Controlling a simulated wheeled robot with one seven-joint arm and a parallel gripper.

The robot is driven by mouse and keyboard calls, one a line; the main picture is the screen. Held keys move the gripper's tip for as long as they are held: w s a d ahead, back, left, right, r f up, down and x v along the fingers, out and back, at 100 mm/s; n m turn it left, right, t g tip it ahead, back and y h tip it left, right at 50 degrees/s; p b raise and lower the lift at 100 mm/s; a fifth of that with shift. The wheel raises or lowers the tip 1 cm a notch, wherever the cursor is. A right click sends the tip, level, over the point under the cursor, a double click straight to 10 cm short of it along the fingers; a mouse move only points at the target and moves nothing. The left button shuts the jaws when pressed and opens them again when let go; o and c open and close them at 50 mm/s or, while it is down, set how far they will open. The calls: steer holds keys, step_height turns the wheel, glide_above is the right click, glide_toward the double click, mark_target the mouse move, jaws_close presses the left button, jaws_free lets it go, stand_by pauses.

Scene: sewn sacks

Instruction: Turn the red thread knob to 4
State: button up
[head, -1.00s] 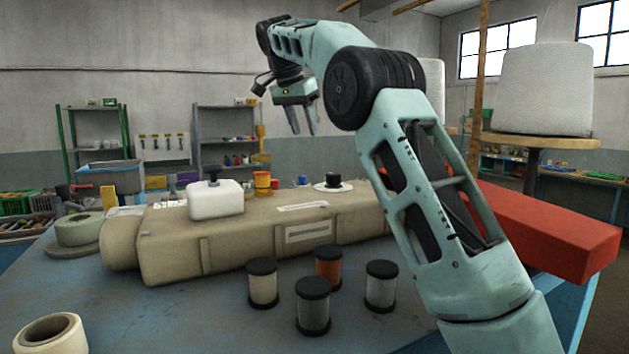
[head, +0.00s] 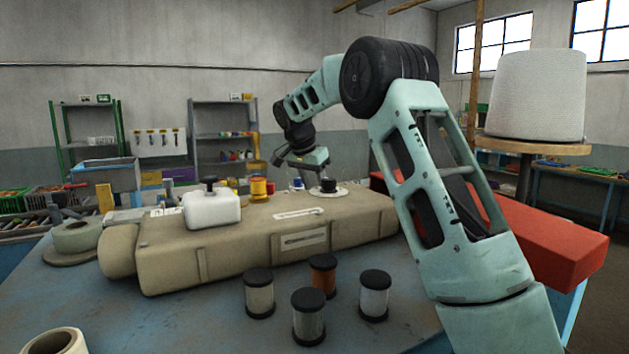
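A yellow and red spool-like piece (head: 258,188) stands on top of the beige machine (head: 190,252), with a small red part at its right edge. Which piece is the red thread knob, and any numbers, are too small to tell. A black knob (head: 329,186) on a white round plate is to the right on the same top. My gripper (head: 309,179) is low over the back of the machine, between the yellow and red piece and the black knob. Its fingers point down and look apart, with nothing seen between them; their tips are partly hidden near the black knob.
A white block with a black top knob (head: 211,208) sits on the machine's left part. Several dark-capped thread jars (head: 308,318) stand on the blue table (head: 190,325) in front. A long red block (head: 540,240) lies at the right, behind my arm.

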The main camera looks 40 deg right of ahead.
steer(key=shift+f, duration=0.15)
jaws_close()
